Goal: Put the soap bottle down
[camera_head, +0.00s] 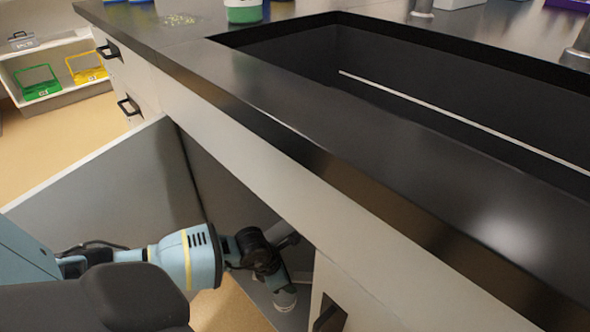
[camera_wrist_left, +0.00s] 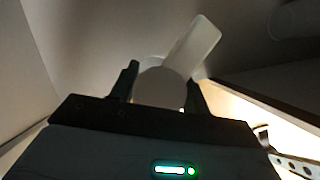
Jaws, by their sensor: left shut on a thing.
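The soap bottle (camera_wrist_left: 160,86) shows in the left wrist view as a pale round top with a flat whitish spout pointing up and right. My left gripper (camera_wrist_left: 161,92) is shut on it, one dark finger on each side. The bottle's lower part is hidden, so I cannot tell whether it touches a surface. In the head view my left arm reaches past an open cabinet door into the space under the black counter. My right gripper is not in view.
The open grey door (camera_head: 110,185) stands left of my forearm, and the black counter edge (camera_head: 300,150) overhangs it. A dark sink basin (camera_head: 400,75) is set into the counter. A green-and-white container (camera_head: 243,10) stands at the back. A shelf (camera_head: 60,65) holds green and yellow carriers.

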